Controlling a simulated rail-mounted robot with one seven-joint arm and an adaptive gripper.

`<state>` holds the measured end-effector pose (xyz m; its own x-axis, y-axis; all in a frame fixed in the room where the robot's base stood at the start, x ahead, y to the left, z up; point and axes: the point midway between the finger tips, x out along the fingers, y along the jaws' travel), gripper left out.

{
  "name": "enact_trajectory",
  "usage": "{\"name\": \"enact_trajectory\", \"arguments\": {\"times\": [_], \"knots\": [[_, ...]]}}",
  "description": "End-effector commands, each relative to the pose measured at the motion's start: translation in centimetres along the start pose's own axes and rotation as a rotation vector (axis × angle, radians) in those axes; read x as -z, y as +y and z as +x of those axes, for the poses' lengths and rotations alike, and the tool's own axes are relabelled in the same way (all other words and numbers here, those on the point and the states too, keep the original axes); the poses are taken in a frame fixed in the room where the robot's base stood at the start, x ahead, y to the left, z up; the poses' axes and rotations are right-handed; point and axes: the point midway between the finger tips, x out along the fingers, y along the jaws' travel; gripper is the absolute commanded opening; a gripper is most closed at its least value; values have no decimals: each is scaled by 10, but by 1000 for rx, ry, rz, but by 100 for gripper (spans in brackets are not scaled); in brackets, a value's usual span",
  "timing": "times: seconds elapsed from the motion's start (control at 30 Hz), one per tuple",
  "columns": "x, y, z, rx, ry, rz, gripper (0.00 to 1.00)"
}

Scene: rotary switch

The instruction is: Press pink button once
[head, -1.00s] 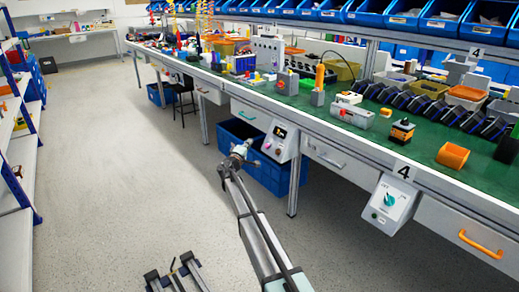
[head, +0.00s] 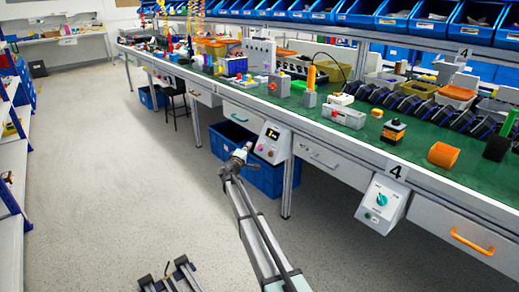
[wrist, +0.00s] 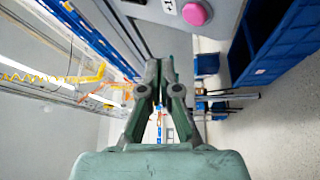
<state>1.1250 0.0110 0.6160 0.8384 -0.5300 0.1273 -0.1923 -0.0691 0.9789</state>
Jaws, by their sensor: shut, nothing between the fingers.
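The pink button (wrist: 196,13) is round and sits on a grey control box, near the top of the wrist view. In the head view this control box (head: 273,142) hangs under the bench front and has a small lit display; the button is too small there to tell clearly. My gripper (head: 243,150) is just left of the box in the head view. In the wrist view my gripper (wrist: 161,64) has its fingers together with nothing between them. The button lies above and right of the fingertips in that view, apart from them.
A blue bin (head: 232,145) stands under the bench behind my gripper, and it shows at the upper right of the wrist view (wrist: 278,35). Another control box (head: 382,200) with a green knob hangs farther right. The floor (head: 130,190) on the left is clear.

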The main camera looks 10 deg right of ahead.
Motion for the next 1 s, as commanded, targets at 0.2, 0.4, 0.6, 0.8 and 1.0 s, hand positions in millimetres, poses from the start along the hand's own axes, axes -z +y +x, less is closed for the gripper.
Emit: {"name": "enact_trajectory", "arguments": {"times": [0.2, 0.4, 0.6, 0.8, 1.0], "knots": [[-15, -18, 20, 0, -1, 1, 0], [-21, -22, 28, 0, 0, 0, 0], [-22, -22, 30, 0, 1, 0, 0], [-22, -21, 30, 0, 0, 0, 0], [-22, -21, 30, 0, 0, 0, 0]]}}
